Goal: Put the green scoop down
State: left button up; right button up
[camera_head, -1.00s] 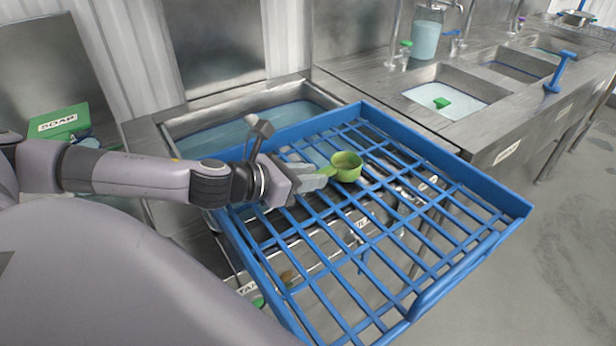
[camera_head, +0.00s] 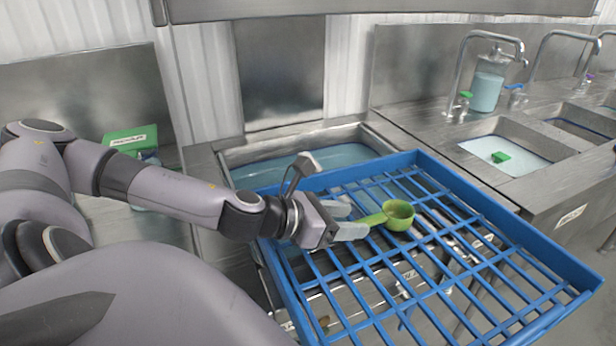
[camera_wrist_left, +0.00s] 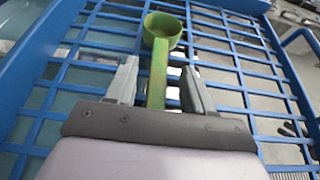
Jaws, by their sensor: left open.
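The green scoop (camera_head: 397,214) lies on the blue rack (camera_head: 574,262), its round cup pointing away from my left gripper. It also shows in the left wrist view (camera_wrist_left: 160,38). My left gripper (camera_head: 352,219) is open, with its fingers on either side of the scoop's handle. In the left wrist view the left gripper (camera_wrist_left: 158,88) shows a gap between each finger and the handle. The handle's near end is hidden by the gripper body. My right gripper is not in view.
A basin of water (camera_head: 350,154) lies behind the rack. The rack's right part is clear.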

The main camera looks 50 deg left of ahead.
pick_arm(q)
jog(key=shift+b+v, duration=1.5)
jog(key=shift+v, duration=1.25)
jog(key=shift+s+a+r, duration=0.1)
jog(key=shift+s+r, duration=0.1)
jog(key=shift+s, duration=0.15)
jog(key=shift+s+a+r+p, duration=0.2)
jog(key=shift+s+p, duration=0.1)
jog(key=shift+p, duration=0.2)
jog(key=shift+s+a+r+p, duration=0.15)
jog(key=shift+s+p, duration=0.15)
jog(key=shift+s, duration=0.15)
jog(key=shift+s+r, duration=0.1)
jog(key=shift+s, duration=0.3)
